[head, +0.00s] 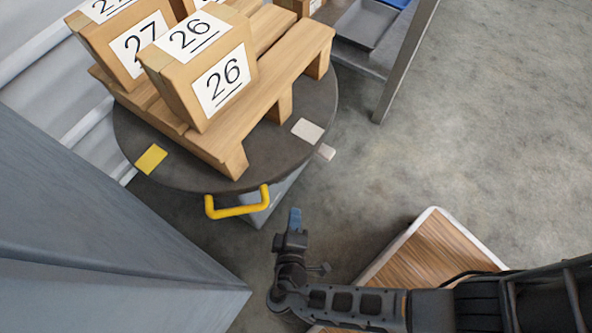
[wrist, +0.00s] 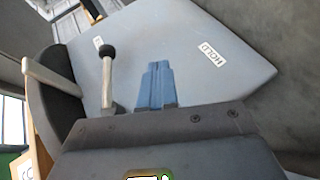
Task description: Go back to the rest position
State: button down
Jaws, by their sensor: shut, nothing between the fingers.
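My gripper (head: 294,218) is in the lower middle of the head view, at the end of my dark arm. Its blue fingers are together and empty, a little below the yellow handle and apart from it in the picture. In the wrist view the blue fingers (wrist: 158,84) lie side by side in front of a grey-blue panel (wrist: 180,25). A lever with a black ball knob (wrist: 107,51) stands to the left of the fingers. A white label (wrist: 213,53) reading HOLD, turned over, is on the panel to the right.
A round dark turntable (head: 290,165) with a yellow handle (head: 238,205) carries a wooden pallet (head: 275,80) with boxes numbered 26 (head: 185,90) and 27 (head: 105,35). A large grey-blue surface (head: 90,230) fills the lower left. A wood-topped piece (head: 425,255) lies beneath my arm. Floor at right is clear.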

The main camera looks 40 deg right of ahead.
jog(key=shift+s+a, duration=0.3)
dwell(0.5)
